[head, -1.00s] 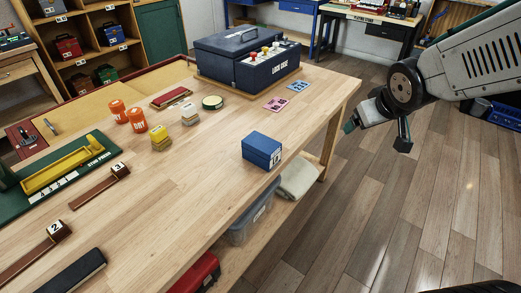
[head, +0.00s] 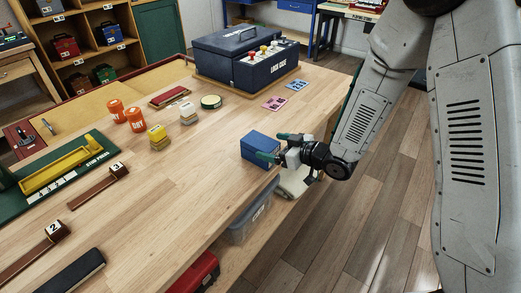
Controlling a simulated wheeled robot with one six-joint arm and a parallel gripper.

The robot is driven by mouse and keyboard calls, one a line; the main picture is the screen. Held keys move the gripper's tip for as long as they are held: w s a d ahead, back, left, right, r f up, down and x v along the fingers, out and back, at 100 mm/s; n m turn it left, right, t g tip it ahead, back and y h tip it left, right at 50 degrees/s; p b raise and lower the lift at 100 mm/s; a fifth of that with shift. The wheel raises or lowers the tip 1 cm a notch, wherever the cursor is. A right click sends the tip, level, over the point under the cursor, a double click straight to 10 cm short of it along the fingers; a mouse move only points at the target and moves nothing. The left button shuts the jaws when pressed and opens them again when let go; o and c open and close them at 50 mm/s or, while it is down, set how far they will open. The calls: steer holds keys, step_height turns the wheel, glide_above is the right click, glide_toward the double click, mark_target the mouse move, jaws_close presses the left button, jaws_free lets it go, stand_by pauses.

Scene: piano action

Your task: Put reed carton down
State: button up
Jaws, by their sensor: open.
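A blue box, which appears to be the reed carton (head: 257,143), sits flat on the wooden table near its right edge. My gripper (head: 277,147) is at the right end of the carton, coming in from the right. Its jaws are open, with one green-tipped finger in front of the carton's near face and the other near its back right corner. The gripper hides the carton's right end and its label. I cannot tell whether the fingers touch it.
A dark blue tool case (head: 245,57) stands at the back of the table. Pink (head: 274,103) and blue cards lie in front of it. Orange jars (head: 136,119) and small stacked blocks (head: 158,138) stand to the left. The table's middle front is clear.

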mark_target(260, 141)
steer(key=x, duration=0.5)
steer(key=shift+w+a+r, duration=0.15)
steer(key=shift+w+a, duration=0.1)
steer(key=c, duration=1.3)
steer(key=shift+c, duration=0.5)
steer(key=shift+r, duration=0.15)
